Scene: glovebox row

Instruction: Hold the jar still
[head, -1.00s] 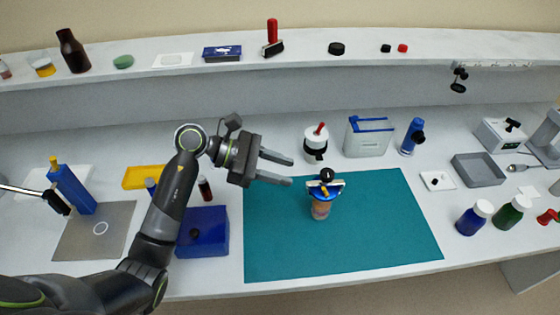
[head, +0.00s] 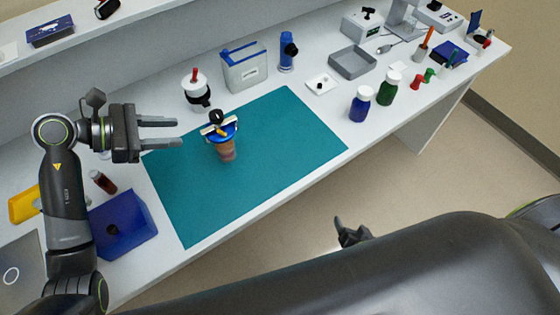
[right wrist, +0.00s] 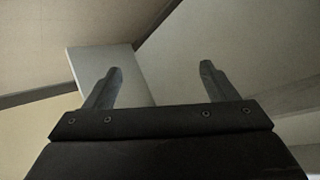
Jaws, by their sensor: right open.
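The jar (head: 227,150) stands on the teal mat (head: 270,155) in the head view. It is brownish with a blue lid, and a pale bar-shaped piece with a black knob (head: 216,117) sits on its top. My left gripper (head: 180,132) is to the left of the jar, open and empty, its fingers pointing towards it and apart from it. My right gripper is low in the head view (head: 350,232), off the table's front edge and away from the jar. In the right wrist view its two fingers (right wrist: 161,68) are apart with nothing between them.
Behind the jar stand a white pot with a red handle (head: 196,92) and a grey-blue box (head: 244,68). A dark blue box (head: 122,224) lies left of the mat. Blue (head: 361,103) and green (head: 388,88) bottles stand to the right. The mat's right part is clear.

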